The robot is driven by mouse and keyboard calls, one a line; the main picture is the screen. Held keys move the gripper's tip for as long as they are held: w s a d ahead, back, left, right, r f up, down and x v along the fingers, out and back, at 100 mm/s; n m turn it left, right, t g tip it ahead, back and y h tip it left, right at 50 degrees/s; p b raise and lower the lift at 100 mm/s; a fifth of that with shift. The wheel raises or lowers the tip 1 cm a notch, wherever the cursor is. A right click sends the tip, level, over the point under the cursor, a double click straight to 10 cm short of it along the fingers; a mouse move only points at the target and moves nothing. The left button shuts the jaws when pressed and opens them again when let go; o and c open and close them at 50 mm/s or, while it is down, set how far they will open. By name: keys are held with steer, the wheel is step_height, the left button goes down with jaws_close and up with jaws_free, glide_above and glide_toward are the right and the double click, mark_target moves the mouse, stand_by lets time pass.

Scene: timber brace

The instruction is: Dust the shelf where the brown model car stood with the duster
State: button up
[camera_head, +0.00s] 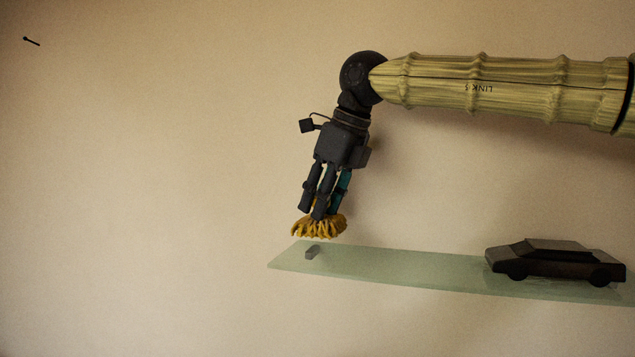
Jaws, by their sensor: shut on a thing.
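A pale green glass shelf (420,275) is fixed along the wall. A dark brown model car (556,263) stands on its right part. My gripper (325,212) is over the shelf's left end, pointing down and slightly left. It is shut on the duster (319,227), which has yellow strands and a teal handle part (341,188) showing between the fingers. The strands hang just above the shelf's left end; I cannot tell whether they touch it.
A small dark peg (31,41) is on the wall at the upper left.

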steer(key=shift+w+r, duration=0.15)
steer(key=shift+r, duration=1.55)
